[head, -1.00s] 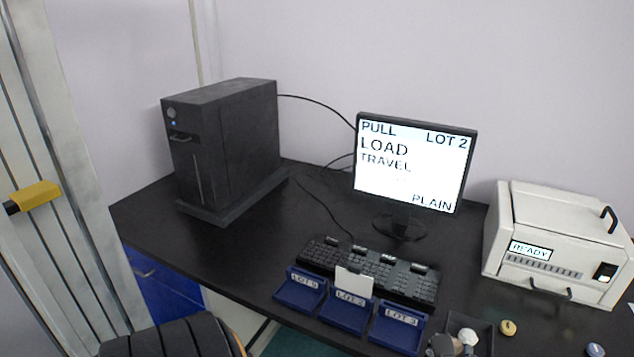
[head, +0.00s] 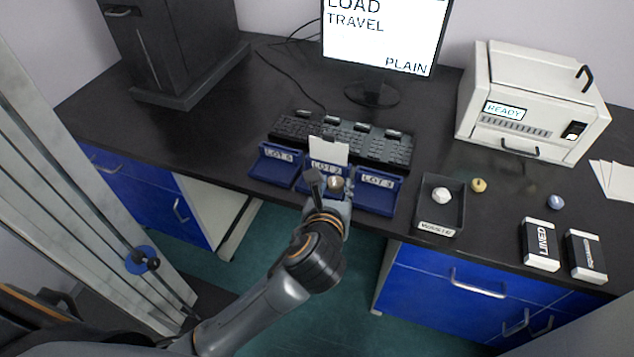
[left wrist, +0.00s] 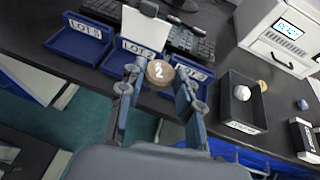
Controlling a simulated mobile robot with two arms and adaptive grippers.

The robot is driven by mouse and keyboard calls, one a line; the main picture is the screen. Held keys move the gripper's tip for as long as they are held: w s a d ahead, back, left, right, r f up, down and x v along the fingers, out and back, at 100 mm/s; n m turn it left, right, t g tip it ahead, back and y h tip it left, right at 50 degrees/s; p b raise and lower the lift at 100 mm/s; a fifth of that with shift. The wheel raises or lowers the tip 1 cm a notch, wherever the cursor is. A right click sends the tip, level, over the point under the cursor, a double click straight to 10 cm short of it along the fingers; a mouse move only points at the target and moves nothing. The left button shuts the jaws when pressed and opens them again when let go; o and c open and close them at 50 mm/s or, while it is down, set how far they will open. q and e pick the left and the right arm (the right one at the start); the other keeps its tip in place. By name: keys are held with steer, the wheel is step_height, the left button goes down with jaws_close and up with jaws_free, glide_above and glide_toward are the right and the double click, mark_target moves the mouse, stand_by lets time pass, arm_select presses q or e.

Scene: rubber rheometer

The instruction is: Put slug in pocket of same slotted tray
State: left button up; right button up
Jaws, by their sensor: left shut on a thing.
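My left gripper (head: 334,188) is shut on a round tan slug (head: 336,183). In the left wrist view, the slug (left wrist: 160,73) shows a "2" on its face, between the two fingers (left wrist: 158,88). The gripper holds it over or just in front of the blue LOT 2 tray (left wrist: 118,60), which has a white card (head: 328,150) standing at its back. The gripper and slug hide much of this tray in the head view, so its pocket cannot be made out. My right gripper is not in view.
Blue trays flank it: one at left (head: 275,165) and LOT 3 (head: 377,192) at right. A keyboard (head: 345,138) lies behind. A dark waste tray (head: 440,226) holds a white piece. Yellow (head: 478,185) and blue-grey (head: 556,202) pieces lie further right, near a white machine (head: 530,100).

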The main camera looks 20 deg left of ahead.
arm_select(q)
steer(key=w+a+f, duration=0.1)
steer(key=w+f, duration=0.1)
steer(key=w, duration=0.1)
steer(key=w+a+f, duration=0.2)
steer(key=w+f, duration=0.1)
steer(key=w+a+f, duration=0.2)
steer(key=w+f, duration=0.1)
steer(key=shift+w+a+f+b, duration=0.15)
steer(key=shift+a+b, duration=0.1)
steer(key=shift+b, duration=0.15)
steer(key=shift+w+f+b, duration=0.1)
steer(key=shift+f+b, duration=0.2)
steer(key=shift+f, duration=1.35)
steer(key=shift+a, duration=0.1)
steer(key=shift+f, duration=0.2)
steer(key=o, duration=0.9)
steer(key=shift+c, duration=0.2)
